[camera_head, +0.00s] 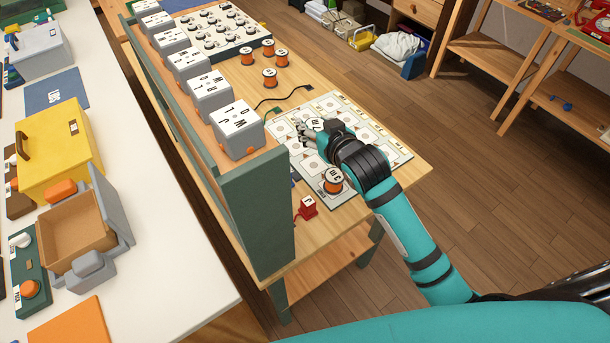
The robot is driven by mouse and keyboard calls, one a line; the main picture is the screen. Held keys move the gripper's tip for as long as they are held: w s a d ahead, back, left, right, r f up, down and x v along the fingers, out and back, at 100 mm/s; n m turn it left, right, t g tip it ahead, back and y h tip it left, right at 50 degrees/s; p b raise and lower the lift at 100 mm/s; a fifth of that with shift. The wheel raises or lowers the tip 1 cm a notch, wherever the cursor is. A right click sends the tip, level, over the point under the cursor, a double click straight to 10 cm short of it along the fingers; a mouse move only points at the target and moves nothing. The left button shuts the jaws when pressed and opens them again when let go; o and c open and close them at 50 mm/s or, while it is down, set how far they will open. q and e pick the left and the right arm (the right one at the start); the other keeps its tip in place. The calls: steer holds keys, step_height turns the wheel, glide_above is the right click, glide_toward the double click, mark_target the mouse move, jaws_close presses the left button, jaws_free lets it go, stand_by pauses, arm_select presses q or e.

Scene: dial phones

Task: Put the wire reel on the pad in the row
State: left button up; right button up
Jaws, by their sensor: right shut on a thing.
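My right gripper (309,132) reaches over a pale board (398,156) marked with rows of square pads. It is shut on a reel (314,124) whose white labelled top shows; the fingers hide most of its side, and I cannot tell whether it touches the board. Another orange wire reel with a white top (333,186) stands at the board's near edge, below my wrist. Several more orange reels (269,78) stand on the wooden table behind the board. The pads under my gripper and forearm are hidden. My left gripper is not in view.
A green partition (258,215) carrying grey lettered boxes (237,128) borders the table on the left. A small red block (307,206) sits near the front. A tray of round pieces (215,35) stands at the back. A black cable (285,97) lies behind the board.

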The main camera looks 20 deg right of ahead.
steer(key=w+f, duration=0.1)
steer(key=f, duration=0.2)
steer(key=shift+w+d, duration=0.15)
steer(key=shift+w, duration=0.2)
steer(key=f, duration=0.4)
steer(key=shift+d+f, duration=0.1)
steer(key=shift+d, duration=0.1)
step_height(320, 180, down, 4)
steer(key=shift+a+r, duration=0.1)
steer(key=shift+a, duration=0.05)
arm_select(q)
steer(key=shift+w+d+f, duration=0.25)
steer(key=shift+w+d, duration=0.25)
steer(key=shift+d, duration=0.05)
arm_select(e)
steer(key=shift+f, duration=0.25)
steer(key=shift+f, duration=0.15)
